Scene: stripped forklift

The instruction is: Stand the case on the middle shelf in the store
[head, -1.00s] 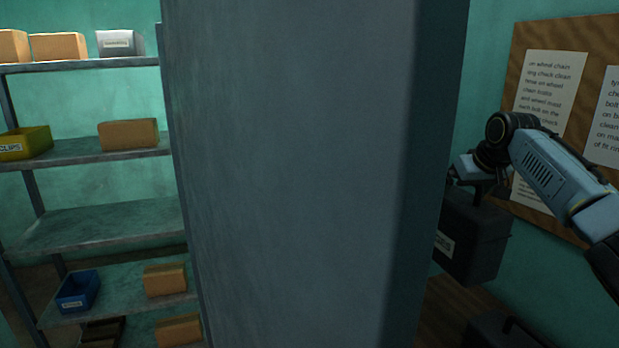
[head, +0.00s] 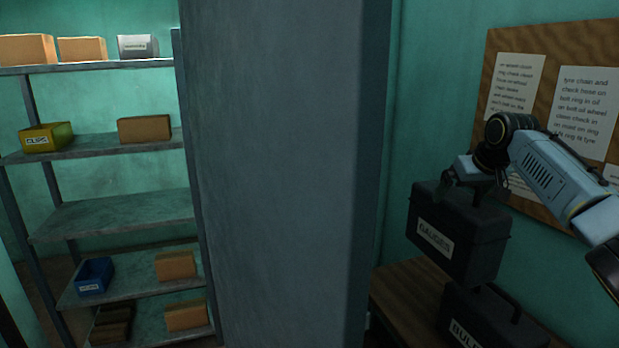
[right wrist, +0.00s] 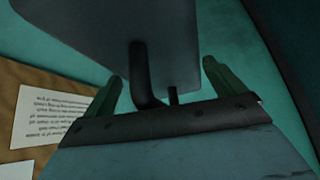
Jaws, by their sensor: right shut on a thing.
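A dark case labelled GAUGES (head: 437,240) hangs upright from my right gripper (head: 478,188), on the right of the head view. The right gripper is shut on the case's top handle. In the right wrist view the dark handle (right wrist: 141,75) passes between the fingers (right wrist: 160,88), with the case body (right wrist: 130,25) beyond. The store's shelving is on the left of the head view. Its middle shelf (head: 110,214) is bare where it shows; its right end is hidden by the wall. My left gripper is not in view.
A tall grey wall (head: 275,180) stands between the case and the shelves. A second dark case (head: 490,325) sits on a wooden bench (head: 400,290) below. Boxes and bins fill parts of the other shelves. A notice board (head: 545,70) hangs behind my right arm.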

